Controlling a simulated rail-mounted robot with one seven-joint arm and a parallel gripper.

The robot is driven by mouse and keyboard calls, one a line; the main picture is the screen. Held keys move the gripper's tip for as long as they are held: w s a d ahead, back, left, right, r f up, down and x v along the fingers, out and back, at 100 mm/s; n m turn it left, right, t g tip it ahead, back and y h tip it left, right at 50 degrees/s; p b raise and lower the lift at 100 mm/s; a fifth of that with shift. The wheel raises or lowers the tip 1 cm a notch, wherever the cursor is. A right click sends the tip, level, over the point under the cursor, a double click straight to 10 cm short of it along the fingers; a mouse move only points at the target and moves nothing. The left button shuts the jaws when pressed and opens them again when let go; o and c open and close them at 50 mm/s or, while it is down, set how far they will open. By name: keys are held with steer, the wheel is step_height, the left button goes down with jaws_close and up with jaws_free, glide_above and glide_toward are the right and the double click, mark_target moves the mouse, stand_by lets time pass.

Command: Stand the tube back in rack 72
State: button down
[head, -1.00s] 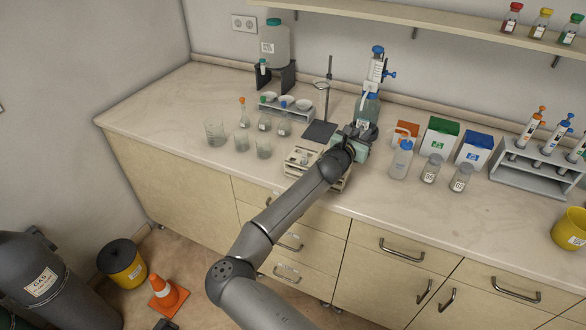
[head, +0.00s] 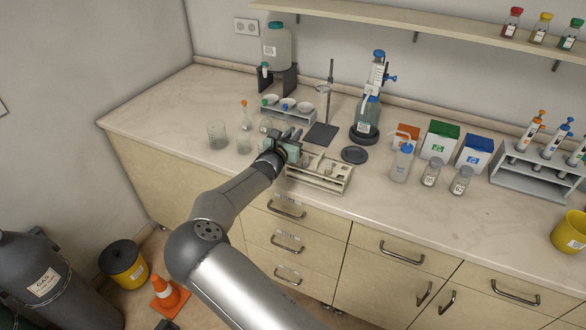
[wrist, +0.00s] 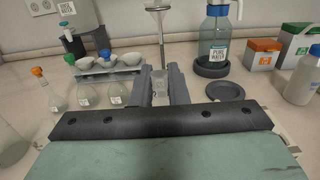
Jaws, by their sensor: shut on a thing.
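My gripper (head: 292,142) is just above the back left of a pale rack on the bench. In the wrist view, its two dark fingers (wrist: 160,88) are shut on a clear tube (wrist: 160,86), which shows between them and looks upright. The pale rack (head: 335,186) stands near the bench's front edge, with some tubes in its right part. Its left end is partly behind my gripper. No number on it can be read, so I cannot tell that it is rack 72.
Flasks and beakers (head: 217,135) stand left of my gripper. A ring stand (head: 322,132) is behind it. A dark round disc (head: 354,155), a water bottle with a dispenser (head: 367,115) and a wash bottle (head: 402,163) stand to the right. The bench's far left is clear.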

step_height(320, 180, down, 8)
steer(key=b, duration=0.3)
steer(key=shift+r+b, duration=0.15)
steer(key=shift+b, duration=0.2)
steer(key=c, duration=1.7)
jaws_free()
steer(key=b+v, duration=0.2)
steer(key=v, duration=1)
